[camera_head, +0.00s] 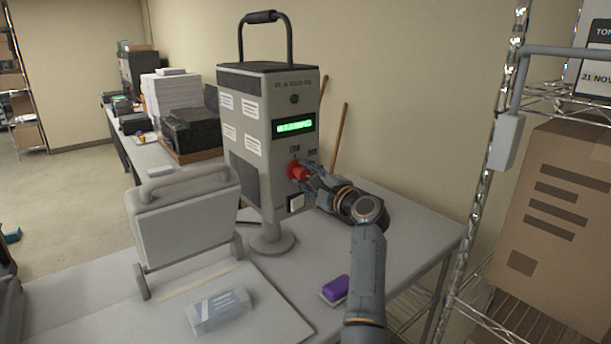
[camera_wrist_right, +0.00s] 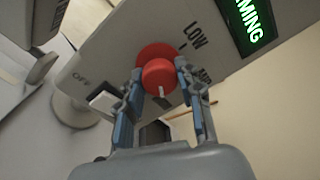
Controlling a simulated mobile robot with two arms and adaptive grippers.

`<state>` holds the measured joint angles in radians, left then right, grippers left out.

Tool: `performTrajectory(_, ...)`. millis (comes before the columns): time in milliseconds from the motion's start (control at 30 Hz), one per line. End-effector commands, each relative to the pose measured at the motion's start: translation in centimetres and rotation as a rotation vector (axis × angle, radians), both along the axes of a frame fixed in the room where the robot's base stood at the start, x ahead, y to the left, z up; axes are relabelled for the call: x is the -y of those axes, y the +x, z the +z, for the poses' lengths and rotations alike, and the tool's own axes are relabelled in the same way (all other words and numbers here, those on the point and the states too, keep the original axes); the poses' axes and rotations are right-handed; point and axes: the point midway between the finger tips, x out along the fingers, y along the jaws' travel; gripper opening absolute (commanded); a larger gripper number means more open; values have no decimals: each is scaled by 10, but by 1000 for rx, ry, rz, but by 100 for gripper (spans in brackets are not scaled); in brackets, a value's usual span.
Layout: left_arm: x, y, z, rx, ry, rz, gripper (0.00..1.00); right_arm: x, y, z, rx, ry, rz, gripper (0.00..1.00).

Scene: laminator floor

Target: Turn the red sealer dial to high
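The red sealer dial (camera_head: 298,171) is on the front of a tall grey sealer machine (camera_head: 262,150) with a lit green display (camera_head: 294,125). In the right wrist view the dial (camera_wrist_right: 160,76) has a white pointer mark, and the word LOW (camera_wrist_right: 196,37) is printed beside it; a second label is partly hidden by a finger. My right gripper (camera_head: 310,175) is at the dial. In the wrist view its fingers (camera_wrist_right: 157,80) stand on either side of the knob; I cannot tell whether both touch it. My left gripper is not in view.
A white switch (camera_wrist_right: 103,100) marked OFF sits near the dial. A grey hinged device (camera_head: 185,225) stands left of the machine. A purple block (camera_head: 335,288) and a pale box (camera_head: 219,310) lie on the table. A wire rack (camera_head: 480,160) with a carton (camera_head: 555,230) stands at right.

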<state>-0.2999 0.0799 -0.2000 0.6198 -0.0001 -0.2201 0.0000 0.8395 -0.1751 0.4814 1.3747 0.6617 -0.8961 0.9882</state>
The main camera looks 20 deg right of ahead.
Motion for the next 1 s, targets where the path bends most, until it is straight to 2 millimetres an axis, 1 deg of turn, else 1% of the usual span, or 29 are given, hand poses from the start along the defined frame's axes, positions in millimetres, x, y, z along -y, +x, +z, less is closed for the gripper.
performTrajectory(33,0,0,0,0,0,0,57,0,0,1,1,0,0,49)
performTrajectory(67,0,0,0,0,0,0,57,0,0,1,1,0,0,55)
performTrajectory(100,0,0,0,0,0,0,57,0,0,1,1,0,0,57)
performTrajectory(367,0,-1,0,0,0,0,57,0,0,0,0,-1,0,57)
performTrajectory(467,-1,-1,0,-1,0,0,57,1,-3,-1,0,-1,0,57)
performTrajectory(533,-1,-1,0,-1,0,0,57,4,-9,-1,1,-2,0,57)
performTrajectory(667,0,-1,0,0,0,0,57,10,-27,-2,1,-3,-1,57)
performTrajectory(900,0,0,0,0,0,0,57,26,-73,-4,0,-2,-2,57)
performTrajectory(1000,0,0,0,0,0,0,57,31,-89,-4,0,-3,-2,57)
